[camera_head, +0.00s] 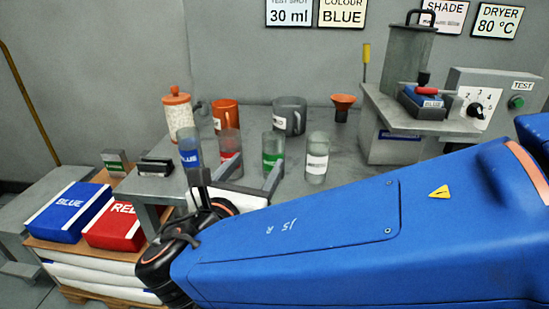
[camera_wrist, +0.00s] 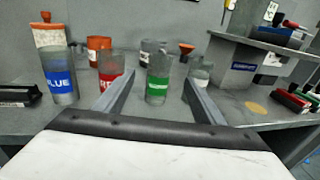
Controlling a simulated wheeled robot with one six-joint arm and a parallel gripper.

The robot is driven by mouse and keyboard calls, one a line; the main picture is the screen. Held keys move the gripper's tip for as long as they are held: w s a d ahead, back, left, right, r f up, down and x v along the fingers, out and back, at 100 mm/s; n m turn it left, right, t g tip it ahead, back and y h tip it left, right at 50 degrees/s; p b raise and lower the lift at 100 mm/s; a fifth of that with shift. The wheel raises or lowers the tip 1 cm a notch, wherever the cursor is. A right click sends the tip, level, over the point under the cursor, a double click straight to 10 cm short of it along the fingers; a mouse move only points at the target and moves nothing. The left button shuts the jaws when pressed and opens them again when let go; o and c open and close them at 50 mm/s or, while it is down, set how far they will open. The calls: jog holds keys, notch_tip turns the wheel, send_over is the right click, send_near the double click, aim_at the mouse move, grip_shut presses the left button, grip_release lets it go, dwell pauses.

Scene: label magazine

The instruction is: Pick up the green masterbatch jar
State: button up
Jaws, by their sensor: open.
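The green masterbatch jar (camera_head: 273,150) is a clear jar with a green label, upright on the grey bench (camera_head: 345,185). In the wrist view the jar (camera_wrist: 159,78) stands ahead of my gripper (camera_wrist: 156,84), roughly between the two finger lines and beyond the tips. My gripper (camera_head: 238,170) is open and empty, apart from the jar. A blue-labelled jar (camera_head: 189,146) and a red-labelled jar (camera_head: 229,150) stand to its left. A white-labelled jar (camera_head: 317,158) stands to its right. My fingers partly cover the lower red jar.
Behind the jars are an orange mug (camera_head: 225,112), a grey mug (camera_head: 289,115), a lidded canister (camera_head: 179,115) and an orange funnel (camera_head: 342,104). A raised stand (camera_head: 385,140) with a machine is at right. Blue (camera_head: 68,212) and red (camera_head: 117,228) bags lie lower left.

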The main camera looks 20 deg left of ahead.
jog(key=w, duration=1.1)
jog(key=w+f, duration=0.1)
jog(key=w, duration=0.5)
jog(key=shift+a, duration=0.3)
jog(key=c, duration=1.5)
notch_tip(320, 180, up, 10)
send_over(276, 136)
jog(key=w, duration=0.1)
jog(key=shift+w+d, duration=0.1)
jog(key=shift+w, duration=0.1)
